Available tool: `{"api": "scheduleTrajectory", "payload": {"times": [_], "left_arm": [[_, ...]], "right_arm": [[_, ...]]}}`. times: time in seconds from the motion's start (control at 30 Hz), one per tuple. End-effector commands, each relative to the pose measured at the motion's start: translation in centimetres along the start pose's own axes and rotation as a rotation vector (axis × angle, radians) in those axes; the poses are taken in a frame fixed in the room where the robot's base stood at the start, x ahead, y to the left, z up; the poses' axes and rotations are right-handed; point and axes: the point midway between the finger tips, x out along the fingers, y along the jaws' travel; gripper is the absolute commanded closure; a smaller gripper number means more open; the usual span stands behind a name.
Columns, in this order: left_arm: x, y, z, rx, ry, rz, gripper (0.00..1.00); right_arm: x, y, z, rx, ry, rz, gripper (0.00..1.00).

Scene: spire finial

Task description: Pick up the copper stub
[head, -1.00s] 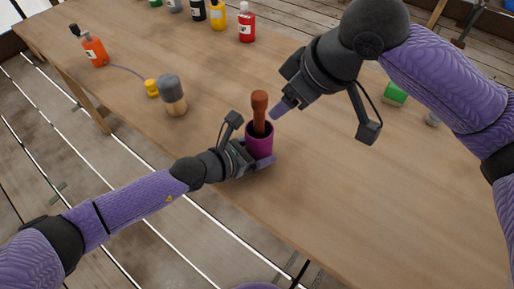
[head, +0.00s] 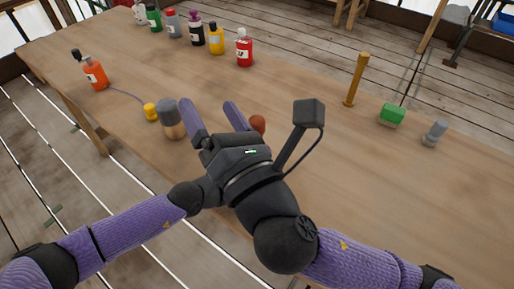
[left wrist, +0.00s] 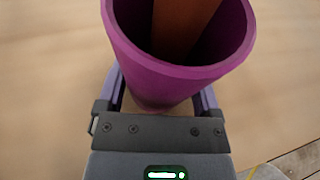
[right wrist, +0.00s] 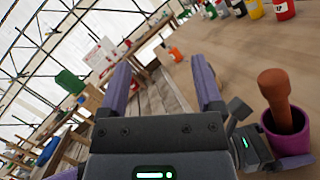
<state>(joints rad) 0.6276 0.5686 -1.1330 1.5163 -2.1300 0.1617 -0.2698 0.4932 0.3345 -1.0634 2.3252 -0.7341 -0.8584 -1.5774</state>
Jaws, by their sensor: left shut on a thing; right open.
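A reddish-brown, round-headed rod (right wrist: 274,92) stands in a purple cup (right wrist: 288,142) in the right wrist view. In the head view only its round top (head: 258,123) shows past my right gripper. A golden-brown post (head: 356,80) stands upright at the table's far edge. I cannot tell which of these is the copper stub. My left gripper (left wrist: 160,100) is shut on the purple cup, its fingers on either side. In the head view my right gripper hides it. My right gripper (head: 214,112) is open and empty, left of the rod's top, fingers pointing away.
A grey-topped tan cylinder (head: 170,120) stands just left of my right fingers. An orange bottle (head: 94,73) has a cord running to a yellow piece (head: 150,112). Several bottles line the far edge. A green block (head: 392,115) and a grey piece (head: 434,133) sit right. Mid-right table is clear.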

Motion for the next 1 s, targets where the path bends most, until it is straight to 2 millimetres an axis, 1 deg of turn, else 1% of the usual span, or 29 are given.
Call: {"api": "scheduleTrajectory", "payload": {"times": [0.03, 0.1, 0.2, 0.27, 0.3, 0.37, 0.53, 0.67, 0.8, 0.9, 1.0], "left_arm": [[0.0, 0.0, 0.0, 0.000, 0.001, 0.000, 0.82], [0.0, 0.0, 0.0, 0.000, 0.000, 0.000, 0.82], [0.0, 0.0, 0.0, 0.000, 0.000, 0.000, 0.82], [0.0, 0.0, 0.0, 0.000, 0.000, 0.000, 0.82], [0.0, 0.0, 0.0, 0.000, 0.000, 0.000, 0.82], [0.0, 0.0, 0.0, 0.000, 0.000, 0.000, 0.82], [0.0, 0.0, 0.0, 0.000, 0.000, 0.000, 0.82], [0.0, 0.0, 0.0, 0.000, 0.000, 0.000, 0.82], [0.0, 0.0, 0.0, 0.000, 0.000, 0.000, 0.82], [0.0, 0.0, 0.0, 0.000, 0.000, 0.000, 0.82], [0.0, 0.0, 0.0, 0.000, 0.000, 0.000, 0.82]], "right_arm": [[-1.5, -1.9, -1.4, -0.123, 0.009, -0.110, 0.16], [-3.3, -4.1, -2.6, -0.299, 0.029, -0.244, 0.16], [-5.5, -5.9, -3.6, -0.479, 0.074, -0.371, 0.16], [-6.3, -6.5, -3.9, -0.544, 0.095, -0.415, 0.16], [-6.4, -6.9, -4.0, -0.572, 0.103, -0.432, 0.16], [-5.7, -7.5, -3.9, -0.595, 0.106, -0.445, 0.16], [-2.2, -9.3, -3.8, -0.599, 0.108, -0.447, 0.16], [-0.7, -10.1, -3.8, -0.597, 0.109, -0.447, 0.16], [1.5, -11.8, -3.3, -0.598, 0.109, -0.448, 0.16], [3.0, -12.6, -3.3, -0.595, 0.110, -0.447, 0.16], [3.6, -12.9, -3.3, -0.594, 0.111, -0.446, 0.16]]}}
